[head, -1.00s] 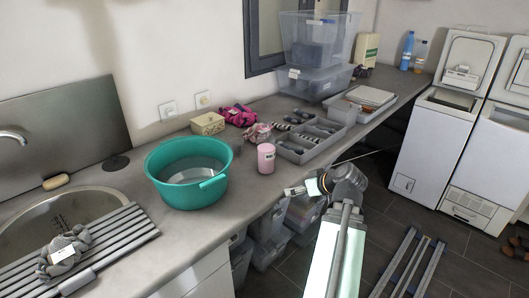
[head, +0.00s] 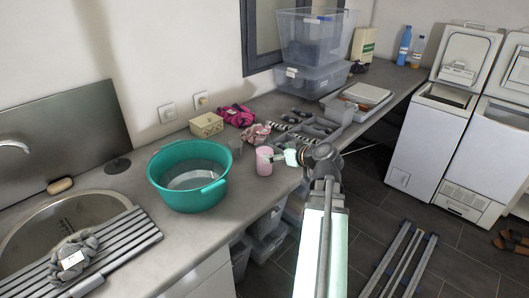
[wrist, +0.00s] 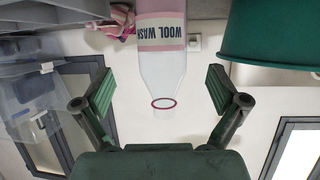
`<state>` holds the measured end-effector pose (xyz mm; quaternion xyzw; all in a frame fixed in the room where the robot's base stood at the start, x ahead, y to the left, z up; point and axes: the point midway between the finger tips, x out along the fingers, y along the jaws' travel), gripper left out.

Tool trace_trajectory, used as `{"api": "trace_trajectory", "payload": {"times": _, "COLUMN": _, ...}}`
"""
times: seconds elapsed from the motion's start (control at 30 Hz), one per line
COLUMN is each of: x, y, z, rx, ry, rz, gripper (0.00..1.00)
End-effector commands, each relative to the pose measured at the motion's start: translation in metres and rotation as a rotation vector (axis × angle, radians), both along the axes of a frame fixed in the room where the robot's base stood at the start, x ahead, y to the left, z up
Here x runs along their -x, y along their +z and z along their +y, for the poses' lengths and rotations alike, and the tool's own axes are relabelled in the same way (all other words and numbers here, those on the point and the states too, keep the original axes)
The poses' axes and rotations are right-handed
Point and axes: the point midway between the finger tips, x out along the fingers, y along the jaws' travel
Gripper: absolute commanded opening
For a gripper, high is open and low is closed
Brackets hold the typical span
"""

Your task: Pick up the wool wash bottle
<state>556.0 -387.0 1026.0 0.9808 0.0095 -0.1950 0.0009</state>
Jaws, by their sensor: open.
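The wool wash bottle (head: 263,165) is the pink-and-white container standing near the counter's front edge, right of the teal basin. In the wrist view the bottle (wrist: 161,60) appears upside down, with a "WOOL WASH" label and a pink ring at its narrow end. My gripper (head: 280,157) is just right of the bottle in the head view and partly overlaps it. In the wrist view my gripper (wrist: 162,92) is open, with one finger to each side of the bottle's narrow end. I cannot tell whether either finger touches it.
The teal basin (head: 190,204) stands close to the bottle's left. A grey divided tray (head: 318,133) lies behind my gripper. Crumpled pink cloths (head: 237,116) and a small beige box (head: 206,124) lie behind the bottle. Stacked clear bins (head: 308,78) stand farther back.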

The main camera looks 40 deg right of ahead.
Motion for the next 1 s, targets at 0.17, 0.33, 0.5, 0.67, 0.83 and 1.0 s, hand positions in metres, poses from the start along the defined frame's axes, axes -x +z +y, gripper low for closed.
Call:
{"api": "trace_trajectory", "payload": {"times": 0.17, "x": -0.017, "y": -0.006, "z": 0.0, "rx": 0.0, "ry": 0.001, "rz": 0.001, "gripper": 0.97}}
{"api": "trace_trajectory", "payload": {"times": 0.33, "x": -0.023, "y": -0.009, "z": 0.001, "rx": -0.001, "ry": 0.0, "rz": 0.001, "gripper": 0.97}}
{"api": "trace_trajectory", "payload": {"times": 0.5, "x": -0.042, "y": -0.014, "z": 0.003, "rx": -0.003, "ry": 0.001, "rz": 0.002, "gripper": 0.97}}
{"api": "trace_trajectory", "payload": {"times": 0.67, "x": -0.06, "y": -0.022, "z": 0.004, "rx": -0.001, "ry": 0.001, "rz": 0.002, "gripper": 0.97}}
{"api": "trace_trajectory", "payload": {"times": 0.83, "x": -0.067, "y": -0.027, "z": 0.005, "rx": -0.001, "ry": -0.001, "rz": 0.001, "gripper": 0.97}}
{"api": "trace_trajectory", "payload": {"times": 1.0, "x": -0.066, "y": -0.027, "z": 0.005, "rx": -0.001, "ry": -0.001, "rz": 0.001, "gripper": 0.97}}
